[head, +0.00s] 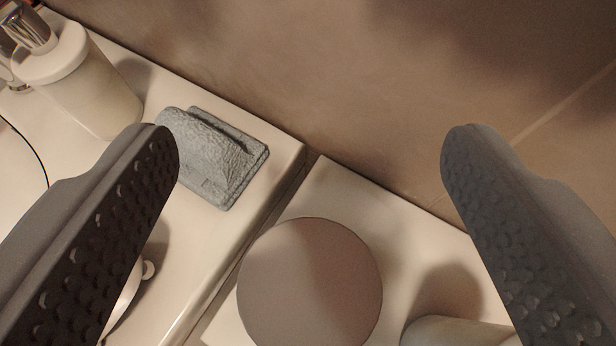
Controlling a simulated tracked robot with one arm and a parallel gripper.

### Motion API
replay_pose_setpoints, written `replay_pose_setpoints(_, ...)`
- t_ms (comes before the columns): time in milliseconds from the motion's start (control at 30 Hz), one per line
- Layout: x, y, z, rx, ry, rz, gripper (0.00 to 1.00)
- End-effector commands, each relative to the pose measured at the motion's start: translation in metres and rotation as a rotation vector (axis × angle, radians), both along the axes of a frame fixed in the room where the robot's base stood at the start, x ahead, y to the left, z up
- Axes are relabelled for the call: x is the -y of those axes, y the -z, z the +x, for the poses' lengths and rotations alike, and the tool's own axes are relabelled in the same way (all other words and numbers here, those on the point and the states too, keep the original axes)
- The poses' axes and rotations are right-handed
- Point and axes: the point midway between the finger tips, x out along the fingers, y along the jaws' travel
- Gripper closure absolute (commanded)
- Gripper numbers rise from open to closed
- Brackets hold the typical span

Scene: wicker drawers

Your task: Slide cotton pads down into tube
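My gripper (310,140) is wide open, with one dark textured finger at the left and one at the right, and nothing between the fingertips. A round, flat, grey-pink disc (310,285) lies low in the middle of the head view, between and below the fingers and apart from both. It looks like the top of something round seen from above; I cannot tell whether it is the cotton pads or the tube's end. Its sides are hidden. No other cotton pads or tube can be made out.
A grey stone-like block (212,155) lies on the white counter (215,255), close to the left fingertip. A pale dispenser with a chrome pump (85,85) stands at the upper left. A pale rounded object (455,332) is partly cut off at the bottom right. A wall (330,80) runs behind.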

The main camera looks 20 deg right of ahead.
Motion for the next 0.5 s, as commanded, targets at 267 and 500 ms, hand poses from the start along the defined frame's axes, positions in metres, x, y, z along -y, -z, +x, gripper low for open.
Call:
replay_pose_setpoints(267, 0.000, 0.000, 0.000, 0.000, 0.000, 0.000, 0.28)
replay_pose_setpoints(500, -0.005, -0.008, -0.013, 0.000, 0.000, -0.001, 0.28)
